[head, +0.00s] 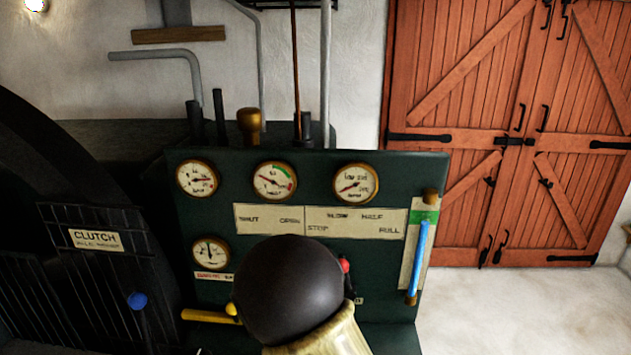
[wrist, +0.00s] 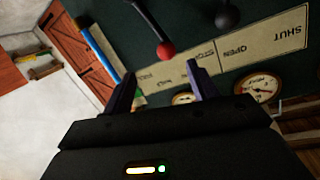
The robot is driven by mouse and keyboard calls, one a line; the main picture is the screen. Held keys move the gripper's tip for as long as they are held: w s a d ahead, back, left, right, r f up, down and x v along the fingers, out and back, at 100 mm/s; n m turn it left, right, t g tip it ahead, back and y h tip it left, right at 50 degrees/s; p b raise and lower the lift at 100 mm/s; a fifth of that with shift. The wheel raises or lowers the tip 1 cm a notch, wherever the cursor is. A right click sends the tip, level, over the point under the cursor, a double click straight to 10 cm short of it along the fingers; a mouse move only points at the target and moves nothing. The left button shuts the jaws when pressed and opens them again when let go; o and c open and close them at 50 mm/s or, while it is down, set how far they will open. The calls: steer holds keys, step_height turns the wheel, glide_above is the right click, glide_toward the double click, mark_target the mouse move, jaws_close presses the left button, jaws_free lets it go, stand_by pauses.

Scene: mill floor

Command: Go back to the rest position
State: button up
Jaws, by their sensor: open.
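My gripper (wrist: 160,70) shows in the wrist view, its two dark fingers spread apart with nothing between them. It faces the dark green control panel (wrist: 110,15), which appears upside down there. A lever with a red knob (wrist: 166,50) and a black knob (wrist: 228,17) are beyond the fingertips, apart from them. In the head view a large dark rounded part with a pale sleeve, apparently my arm, covers the panel's lower middle. My gripper is hidden there. The red knob (head: 345,265) peeks out at its right side.
The panel (head: 310,170) carries several brass gauges (head: 275,181) and a blue sight tube (head: 418,258). A yellow handle (head: 205,316) sticks out lower left. Red doors (head: 510,120) and clear floor (head: 510,305) lie right.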

steer(key=s+d+n+g+y, duration=0.2)
steer(key=s+d+g, duration=0.3)
steer(key=s, duration=0.3)
steer(key=s+d+f+n+g+y, duration=0.1)
steer(key=s+d+n+g, duration=0.2)
steer(key=s+d+g, duration=0.3)
steer(key=s+g, duration=0.2)
steer(key=s, duration=0.1)
steer(key=shift+n+y, duration=0.3)
steer(key=shift+y, duration=0.1)
steer(key=shift+d, duration=0.1)
stand_by(2.2)
